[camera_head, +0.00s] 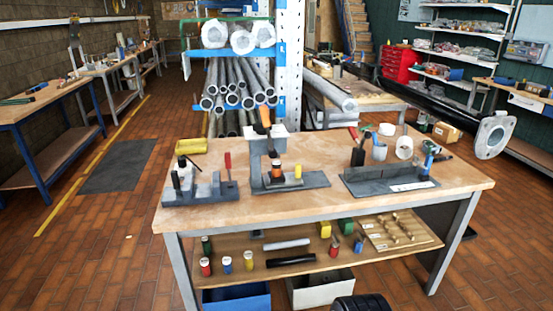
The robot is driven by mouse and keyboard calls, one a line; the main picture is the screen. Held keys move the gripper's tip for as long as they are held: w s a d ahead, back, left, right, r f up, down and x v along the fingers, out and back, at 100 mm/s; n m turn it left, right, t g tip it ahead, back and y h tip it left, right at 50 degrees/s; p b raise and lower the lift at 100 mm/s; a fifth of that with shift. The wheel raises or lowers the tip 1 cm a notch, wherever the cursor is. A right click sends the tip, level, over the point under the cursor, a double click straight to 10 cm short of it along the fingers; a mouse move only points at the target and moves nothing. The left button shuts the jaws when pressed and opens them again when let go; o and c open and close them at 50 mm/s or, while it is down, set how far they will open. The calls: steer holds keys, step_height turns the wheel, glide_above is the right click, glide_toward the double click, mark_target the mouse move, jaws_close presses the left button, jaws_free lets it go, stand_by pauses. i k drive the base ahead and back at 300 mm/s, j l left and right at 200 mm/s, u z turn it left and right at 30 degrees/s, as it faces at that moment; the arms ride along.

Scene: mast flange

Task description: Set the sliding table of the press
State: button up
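The press (254,155) stands at the middle of the workbench. It has a grey upright frame, a white block near the top and an orange and black part above. Its grey base plate (315,181) extends to the right. A small yellow block (298,172) and a dark cylinder with an orange band (277,169) stand at the base. I cannot tell which part of the base is the sliding table or how far it is set. My gripper is not recognisable in this view.
The workbench (240,207) also carries a grey fixture (205,190) on the left and a grey tray (362,184) on the right. Its lower shelf (345,256) holds several cylinders and blocks. A black tube with a grey flange (494,137) juts in at right.

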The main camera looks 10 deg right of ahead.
mark_target(293, 179)
steer(key=i+j, duration=0.15)
steer(key=i, duration=0.25)
steer(key=i+j, duration=0.15)
steer(key=i, duration=0.25)
steer(key=i+j, duration=0.1)
steer(key=i, duration=0.3)
